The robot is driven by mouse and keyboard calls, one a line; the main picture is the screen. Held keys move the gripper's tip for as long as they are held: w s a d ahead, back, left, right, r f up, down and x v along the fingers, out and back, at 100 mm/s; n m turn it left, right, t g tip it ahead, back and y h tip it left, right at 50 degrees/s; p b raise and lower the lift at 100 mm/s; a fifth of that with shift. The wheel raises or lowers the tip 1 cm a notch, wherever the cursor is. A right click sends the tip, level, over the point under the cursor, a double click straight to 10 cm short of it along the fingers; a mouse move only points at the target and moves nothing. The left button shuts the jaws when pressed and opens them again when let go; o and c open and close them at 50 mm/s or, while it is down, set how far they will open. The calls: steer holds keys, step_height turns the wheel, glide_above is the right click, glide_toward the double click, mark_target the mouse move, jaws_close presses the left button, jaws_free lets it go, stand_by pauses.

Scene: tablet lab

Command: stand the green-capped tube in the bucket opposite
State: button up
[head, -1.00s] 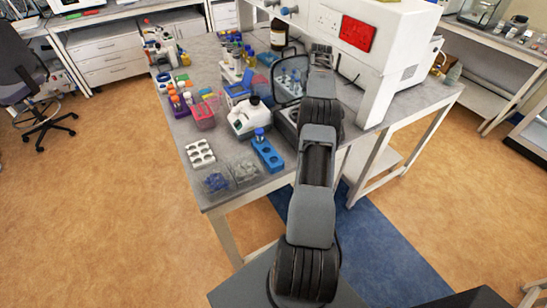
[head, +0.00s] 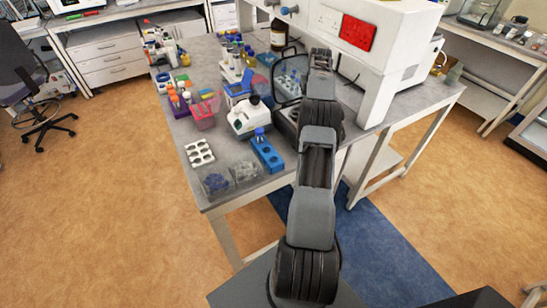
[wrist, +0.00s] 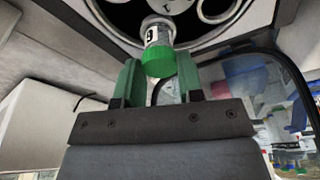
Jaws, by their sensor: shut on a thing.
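In the wrist view, my gripper (wrist: 159,82) is shut on the green-capped tube (wrist: 160,62), with one green finger on each side of its cap. The tube's clear body with a white label points away from my gripper, towards the centrifuge's round dark bowl (wrist: 196,44). Pale ring-shaped openings, which look like the rotor's buckets (wrist: 216,12), show at the top edge. I cannot tell whether the tube's far end is inside a bucket. In the head view, the centrifuge (head: 284,124) is partly hidden by my arm, and my gripper is hidden.
The centrifuge's open lid (wrist: 290,72) stands close on the right in the wrist view. In the head view, a blue rack (head: 267,155), a white microscope-like device (head: 248,118) and a white rack (head: 199,153) stand to the left. A white cabinet (head: 385,70) stands right of my arm.

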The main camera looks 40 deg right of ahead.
steer(key=shift+f, duration=0.5)
steer(key=o, duration=0.8)
steer(key=shift+o, duration=0.2)
step_height(320, 180, up, 14)
steer(key=s+a, duration=0.1)
steer(key=s, duration=0.1)
steer(key=shift+s+a+f, duration=0.15)
steer(key=shift+s+f, duration=0.1)
